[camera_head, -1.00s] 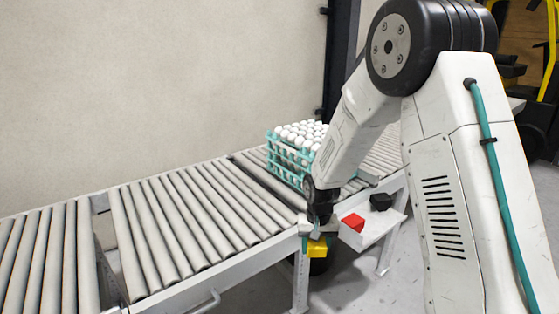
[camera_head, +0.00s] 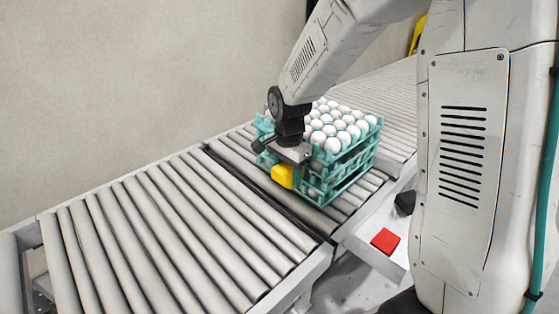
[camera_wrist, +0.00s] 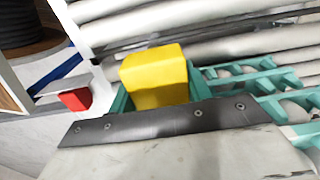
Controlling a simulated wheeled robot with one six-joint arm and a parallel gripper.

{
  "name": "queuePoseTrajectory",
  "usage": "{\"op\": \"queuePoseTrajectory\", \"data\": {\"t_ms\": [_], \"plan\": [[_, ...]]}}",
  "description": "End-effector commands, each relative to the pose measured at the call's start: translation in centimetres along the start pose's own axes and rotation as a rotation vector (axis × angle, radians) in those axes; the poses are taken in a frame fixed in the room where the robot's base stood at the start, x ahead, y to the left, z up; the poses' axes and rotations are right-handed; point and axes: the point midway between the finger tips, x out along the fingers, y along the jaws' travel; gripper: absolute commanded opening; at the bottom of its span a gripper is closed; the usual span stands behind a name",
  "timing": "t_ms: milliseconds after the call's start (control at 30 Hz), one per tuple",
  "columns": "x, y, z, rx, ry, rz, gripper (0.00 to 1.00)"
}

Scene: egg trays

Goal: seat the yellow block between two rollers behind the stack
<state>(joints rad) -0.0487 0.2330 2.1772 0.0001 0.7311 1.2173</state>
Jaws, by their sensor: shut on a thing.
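The yellow block (camera_head: 283,175) is held in my gripper (camera_head: 290,158), above the rollers at the left side of the egg stack. It also shows in the wrist view (camera_wrist: 155,78), sticking out past the dark plate edge of my gripper. The fingertips are mostly hidden. The stack of teal trays (camera_head: 350,180) with white eggs stands on the conveyor rollers (camera_head: 235,165), partly behind my gripper. In the wrist view, teal tray parts (camera_wrist: 235,78) lie beside and beyond the block. I cannot tell whether the block touches the rollers.
A red block (camera_head: 385,241) and a black block (camera_head: 405,202) lie on a white side shelf (camera_head: 395,262) at the conveyor's near edge. A dark gap (camera_head: 265,195) crosses between conveyor sections left of the stack. The rollers farther left are bare.

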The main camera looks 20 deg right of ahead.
Motion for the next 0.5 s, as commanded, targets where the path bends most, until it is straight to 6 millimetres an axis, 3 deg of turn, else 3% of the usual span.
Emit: {"op": "queuePoseTrajectory", "data": {"t_ms": [167,500], "plan": [[0.5,0.1,0.1,0.012,0.000,0.001,0.13],[3.7,0.1,0.0,0.010,-0.001,0.002,0.13]]}}
